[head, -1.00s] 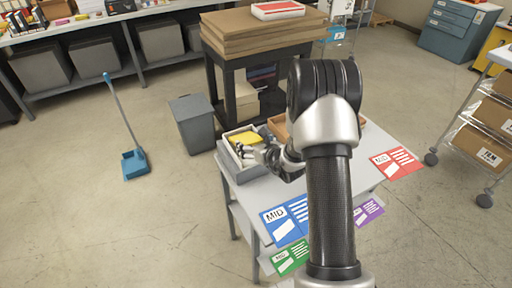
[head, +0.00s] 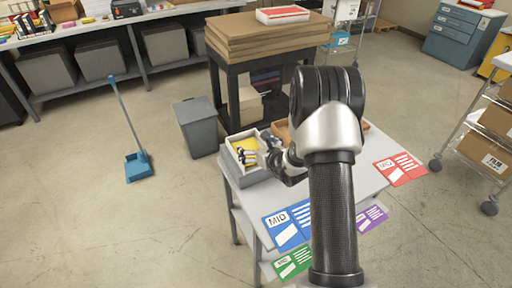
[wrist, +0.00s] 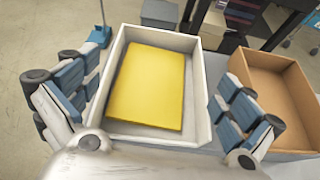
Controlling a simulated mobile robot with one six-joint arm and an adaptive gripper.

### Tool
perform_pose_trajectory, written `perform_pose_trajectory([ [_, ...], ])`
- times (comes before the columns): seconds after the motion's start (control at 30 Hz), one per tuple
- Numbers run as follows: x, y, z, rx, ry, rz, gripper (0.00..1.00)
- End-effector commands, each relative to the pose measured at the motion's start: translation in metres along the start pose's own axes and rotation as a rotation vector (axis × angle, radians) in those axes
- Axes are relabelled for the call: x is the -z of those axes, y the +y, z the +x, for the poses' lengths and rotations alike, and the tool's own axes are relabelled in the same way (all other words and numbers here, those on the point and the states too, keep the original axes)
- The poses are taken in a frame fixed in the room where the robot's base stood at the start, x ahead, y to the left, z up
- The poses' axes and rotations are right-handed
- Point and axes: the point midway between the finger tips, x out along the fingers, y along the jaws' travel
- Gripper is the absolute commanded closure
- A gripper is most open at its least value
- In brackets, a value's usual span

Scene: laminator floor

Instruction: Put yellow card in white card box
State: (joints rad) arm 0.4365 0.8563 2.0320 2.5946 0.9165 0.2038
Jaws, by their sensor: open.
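The yellow card (wrist: 148,85) lies inside the white card box (wrist: 203,125), seen from above in the wrist view. It appears to rest on the box floor, slightly turned relative to the walls. In the head view the yellow card (head: 245,146) shows as a small patch inside the white card box (head: 229,155), partly hidden by my fingers. My gripper (head: 262,157) is over the near side of the box. In the wrist view my gripper (wrist: 152,78) is open, with its fingers spread on either side of the box, clear of the card.
An open brown box (wrist: 270,90) stands just right of the white box. Red (head: 400,168), blue (head: 288,226), purple (head: 371,216) and green (head: 292,262) labels are at the grey table's edges. A grey bin (head: 197,128) stands on the floor behind left.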

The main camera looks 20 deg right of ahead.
Motion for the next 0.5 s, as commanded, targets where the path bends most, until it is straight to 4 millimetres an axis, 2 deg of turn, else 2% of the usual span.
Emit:
perform_pose_trajectory([
  [0.17,0.000,0.000,-0.002,0.000,0.000,0.000,0.00],
  [0.27,0.000,-0.001,-0.011,0.001,0.000,0.001,0.00],
  [0.5,-0.001,-0.001,-0.059,0.003,0.000,0.001,0.00],
])
